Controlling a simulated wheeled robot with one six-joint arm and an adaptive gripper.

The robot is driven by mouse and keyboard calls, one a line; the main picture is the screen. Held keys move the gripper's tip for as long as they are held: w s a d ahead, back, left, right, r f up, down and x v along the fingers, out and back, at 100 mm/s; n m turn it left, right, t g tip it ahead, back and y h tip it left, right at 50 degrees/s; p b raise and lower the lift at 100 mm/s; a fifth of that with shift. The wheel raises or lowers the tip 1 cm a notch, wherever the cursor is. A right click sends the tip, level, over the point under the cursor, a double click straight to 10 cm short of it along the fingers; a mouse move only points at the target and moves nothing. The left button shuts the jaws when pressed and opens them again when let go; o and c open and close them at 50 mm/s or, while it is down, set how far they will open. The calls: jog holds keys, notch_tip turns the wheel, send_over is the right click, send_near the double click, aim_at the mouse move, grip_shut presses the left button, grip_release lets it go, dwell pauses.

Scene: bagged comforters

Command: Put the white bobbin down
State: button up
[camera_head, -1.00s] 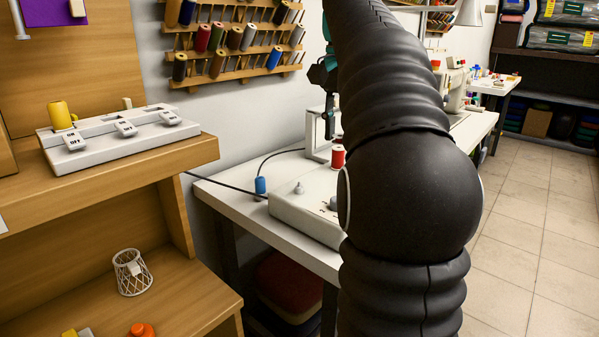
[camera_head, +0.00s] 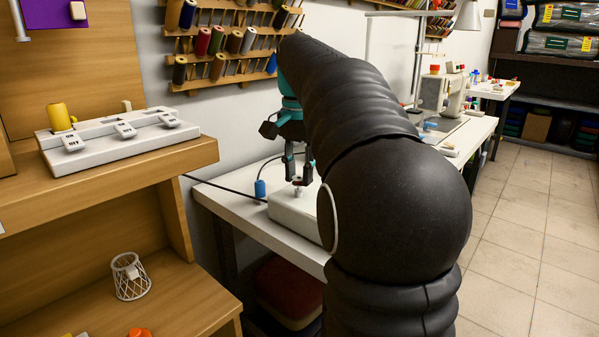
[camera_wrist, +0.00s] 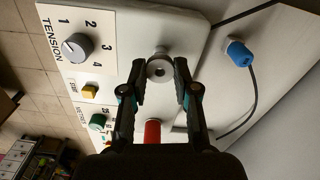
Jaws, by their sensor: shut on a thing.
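My gripper (camera_wrist: 161,88) points down over the white winder unit (camera_head: 290,210) on the bench. Its fingertips are shut on a small round pale bobbin (camera_wrist: 160,69) with a dark centre hole. In the head view my gripper (camera_head: 298,178) is just above the unit's small knob-like post, and the bobbin's colour is hard to make out there. In the wrist view the metal post (camera_wrist: 160,50) shows right beside the bobbin; I cannot tell whether they touch.
A red spool (camera_wrist: 152,132) stands on the unit near my gripper. A tension dial (camera_wrist: 76,46) and coloured buttons sit on its panel. A blue cable end (camera_head: 260,188) lies beside the unit. A thread rack (camera_head: 235,40) hangs on the wall behind.

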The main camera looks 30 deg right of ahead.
jog(key=shift+f, duration=0.55)
jog(key=o, duration=0.8)
jog(key=shift+c, duration=0.2)
notch_tip(320, 180, up, 8)
jog(key=shift+f+p, duration=0.15)
jog(key=shift+p, duration=0.2)
jog(key=shift+r, duration=0.5)
jog(key=s+a+f+n+t, duration=0.2)
jog(key=s+a+f+n, duration=0.4)
jog(key=s+f, duration=0.4)
jog(key=s+a+f+n+t, duration=0.3)
jog(key=s+a+f+n, duration=0.2)
jog(key=s+a+f, duration=0.3)
jog(key=s+f, duration=0.3)
jog(key=f, duration=0.2)
jog(key=shift+a+n+t, duration=0.25)
jog(key=shift+n+t, duration=0.05)
jog(key=shift+n, duration=0.1)
